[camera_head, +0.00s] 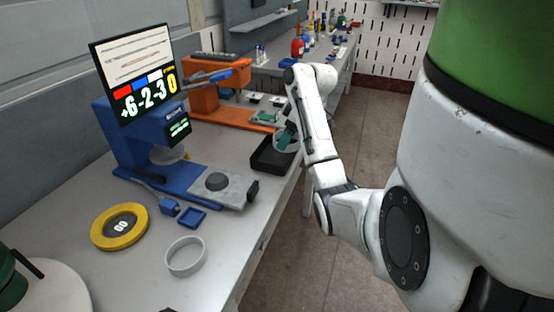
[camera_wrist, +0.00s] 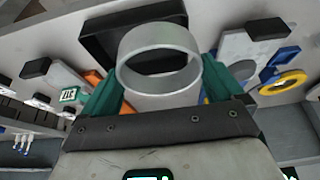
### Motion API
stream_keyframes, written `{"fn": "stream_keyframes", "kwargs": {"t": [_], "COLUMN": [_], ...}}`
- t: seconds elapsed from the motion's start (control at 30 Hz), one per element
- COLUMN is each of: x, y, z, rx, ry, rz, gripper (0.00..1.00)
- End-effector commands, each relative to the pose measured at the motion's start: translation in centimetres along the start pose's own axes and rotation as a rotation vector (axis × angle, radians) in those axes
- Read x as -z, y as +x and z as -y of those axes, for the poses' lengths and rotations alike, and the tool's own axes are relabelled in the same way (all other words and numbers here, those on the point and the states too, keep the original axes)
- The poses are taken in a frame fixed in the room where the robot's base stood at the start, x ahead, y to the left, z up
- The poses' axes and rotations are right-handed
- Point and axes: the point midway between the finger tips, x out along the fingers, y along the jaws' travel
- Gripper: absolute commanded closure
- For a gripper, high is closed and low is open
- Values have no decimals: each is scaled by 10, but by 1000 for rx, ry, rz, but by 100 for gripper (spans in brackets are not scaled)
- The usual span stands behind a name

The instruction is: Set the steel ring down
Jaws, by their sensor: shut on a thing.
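My gripper (camera_head: 287,138) reaches out over the far part of the bench, at the black tray (camera_head: 266,164). In the wrist view, the two green fingers of my gripper (camera_wrist: 160,80) are shut on a steel ring (camera_wrist: 160,38), one on each side of it. The ring is a short, open grey band. The black tray (camera_wrist: 98,44) shows behind the ring and through its opening. The gap between ring and tray cannot be told. A second pale grey ring (camera_head: 185,270) lies on the bench near the front, apart from my gripper.
A blue device (camera_head: 140,140) with a screen (camera_head: 135,75) stands at the left, with a grey block (camera_head: 228,190) on its base. An orange device (camera_head: 205,103) stands behind. A yellow ring (camera_head: 100,234) and a small blue tray (camera_head: 193,217) lie on the bench nearby.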

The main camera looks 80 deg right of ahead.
Motion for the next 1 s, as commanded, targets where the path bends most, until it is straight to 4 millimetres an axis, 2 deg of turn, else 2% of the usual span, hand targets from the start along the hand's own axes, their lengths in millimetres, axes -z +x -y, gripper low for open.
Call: {"fn": "stream_keyframes", "kwargs": {"t": [0.1, 0.33, 0.6, 0.8, 1.0], "x": [12, 21, 25, 14, 13], "y": [21, 63, 82, 105, 110], "z": [-13, -31, -38, -38, -38], "rx": [5, 1, 1, 2, 0], "ry": [0, 0, -1, 2, -1], "rz": [4, 4, 2, 3, 2], "gripper": [41, 41, 41, 41, 41]}}
